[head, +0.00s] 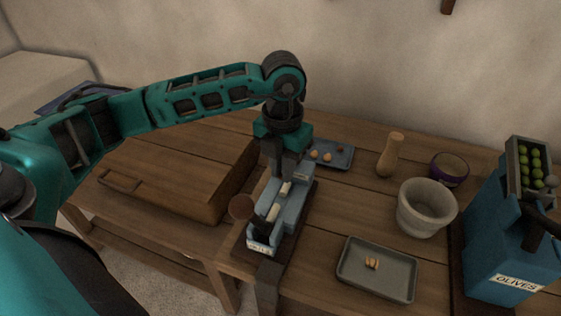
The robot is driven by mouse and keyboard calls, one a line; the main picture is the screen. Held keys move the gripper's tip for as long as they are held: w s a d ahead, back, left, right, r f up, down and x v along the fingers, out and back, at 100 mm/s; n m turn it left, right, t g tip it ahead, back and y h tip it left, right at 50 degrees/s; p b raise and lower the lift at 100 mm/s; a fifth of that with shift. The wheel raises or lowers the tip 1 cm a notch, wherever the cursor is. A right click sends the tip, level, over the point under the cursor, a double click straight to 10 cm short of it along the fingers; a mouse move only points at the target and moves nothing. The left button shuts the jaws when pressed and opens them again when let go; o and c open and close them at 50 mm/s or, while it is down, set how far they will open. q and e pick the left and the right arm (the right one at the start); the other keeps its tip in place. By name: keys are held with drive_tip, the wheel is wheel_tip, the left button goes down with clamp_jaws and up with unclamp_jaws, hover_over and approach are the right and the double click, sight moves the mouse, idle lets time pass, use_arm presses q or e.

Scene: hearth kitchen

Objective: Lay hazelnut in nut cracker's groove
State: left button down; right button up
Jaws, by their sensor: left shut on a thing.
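The nut cracker (291,212) is a blue-grey device with pale blocks along its top, a round brown knob on its left and a label on its front. It stands on a dark base near the front edge of the table. My left gripper (283,176) points down over the far end of the cracker. It is shut on a hazelnut, which its fingers hide almost wholly. I cannot tell whether the nut touches the groove. More round nuts lie in a small blue-grey tray (343,163) behind the cracker. My right gripper is not in view.
A large wooden board or box (175,178) with a handle is at left. A grey tray (398,289) holds small tan pieces.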

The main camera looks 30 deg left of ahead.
sight(280, 202)
use_arm(q)
drive_tip(key=shift+a+n, duration=0.2)
drive_tip(key=shift+n, duration=0.9)
drive_tip(key=shift+f+b, duration=2.55)
drive_tip(key=shift+f, duration=0.95)
drive_tip(key=shift+s+f, duration=0.2)
drive_tip(key=shift+f, duration=0.05)
drive_tip(key=c, duration=1.2)
unclamp_jaws()
drive_tip(key=shift+o, duration=1.1)
